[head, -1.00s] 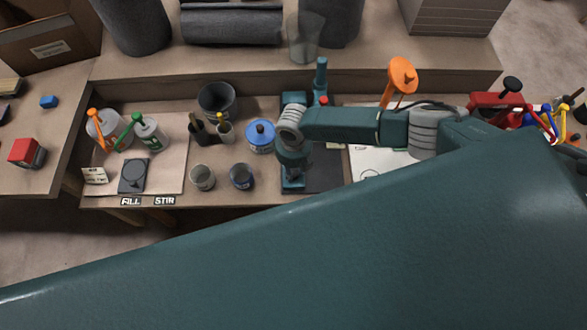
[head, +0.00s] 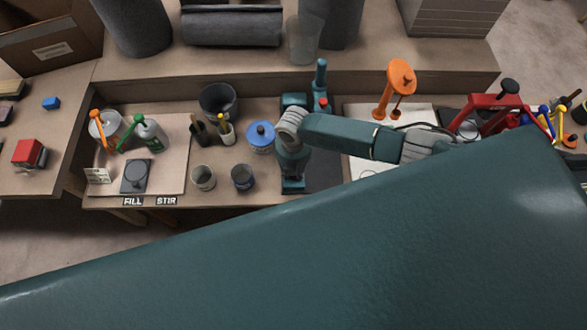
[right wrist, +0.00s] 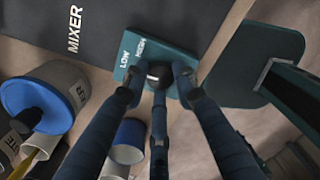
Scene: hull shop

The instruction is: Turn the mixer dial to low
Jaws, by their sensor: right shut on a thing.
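The mixer dial (right wrist: 158,72) is a dark round knob on a teal panel (right wrist: 178,44) marked LOW and HIGH in the right wrist view. My right gripper (right wrist: 159,80) is shut on the knob, its dark fingers around it from several sides. The knob's pointer is hidden or too small to read, so its setting cannot be told. In the head view, the teal mixer (head: 320,85) with a red button stands behind my right arm, which hides much of it. My left gripper is not in view.
A blue-lidded tub (head: 261,137) stands just left of my right arm, with grey cups (head: 203,178) nearby. Orange (head: 97,125) and green pump bottles (head: 152,135) stand further left. An orange stand (head: 398,80) and red clamp (head: 490,112) are at the right.

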